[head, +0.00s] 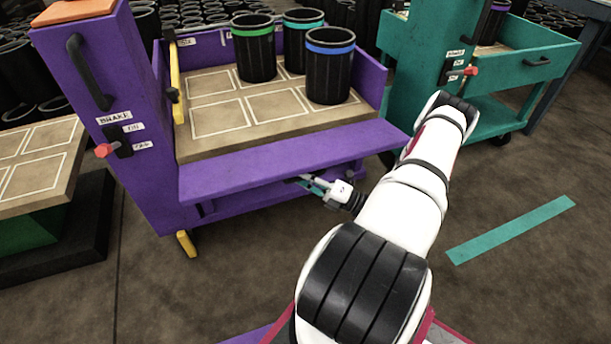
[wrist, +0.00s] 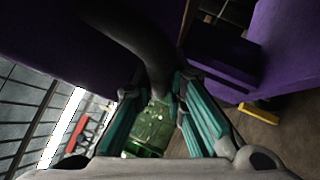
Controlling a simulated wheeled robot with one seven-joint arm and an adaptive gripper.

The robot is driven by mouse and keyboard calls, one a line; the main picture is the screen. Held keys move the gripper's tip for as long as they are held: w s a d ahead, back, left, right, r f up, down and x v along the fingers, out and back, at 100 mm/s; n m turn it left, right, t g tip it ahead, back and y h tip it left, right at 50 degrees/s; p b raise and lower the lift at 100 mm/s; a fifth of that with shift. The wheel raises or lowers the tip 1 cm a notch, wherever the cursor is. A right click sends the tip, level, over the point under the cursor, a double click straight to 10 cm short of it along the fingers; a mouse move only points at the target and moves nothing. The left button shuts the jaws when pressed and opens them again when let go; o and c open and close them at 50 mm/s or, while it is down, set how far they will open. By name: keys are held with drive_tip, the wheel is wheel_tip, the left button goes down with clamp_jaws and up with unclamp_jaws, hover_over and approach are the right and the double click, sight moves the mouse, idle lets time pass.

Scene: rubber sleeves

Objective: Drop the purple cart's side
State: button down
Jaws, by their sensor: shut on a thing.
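The purple cart (head: 140,120) stands at the left middle of the head view, with sleeves on its tan deck. Its near side panel (head: 285,163) leans outward from the deck's front edge, its inner face showing from above. My gripper (head: 312,186) is at the panel's outer, lower side, near the middle of its length. In the wrist view its teal fingers (wrist: 168,100) are shut on a thick dark curved bar (wrist: 135,40), which looks like the panel's handle. The bar is hidden from the head view.
Several black sleeves with coloured bands (head: 328,72) stand on the deck. A red brake knob (head: 104,150) and a yellow foot (head: 186,243) are at the cart's left end. A teal cart (head: 520,65) stands at right. Floor with a teal strip (head: 512,229) is clear at right.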

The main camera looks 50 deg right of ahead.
drive_tip(key=shift+f+y, duration=0.25)
drive_tip(key=shift+y, duration=0.05)
drive_tip(key=c, duration=1.6)
unclamp_jaws()
drive_tip(key=v, duration=1.2)
drive_tip(key=shift+a+f, duration=0.1)
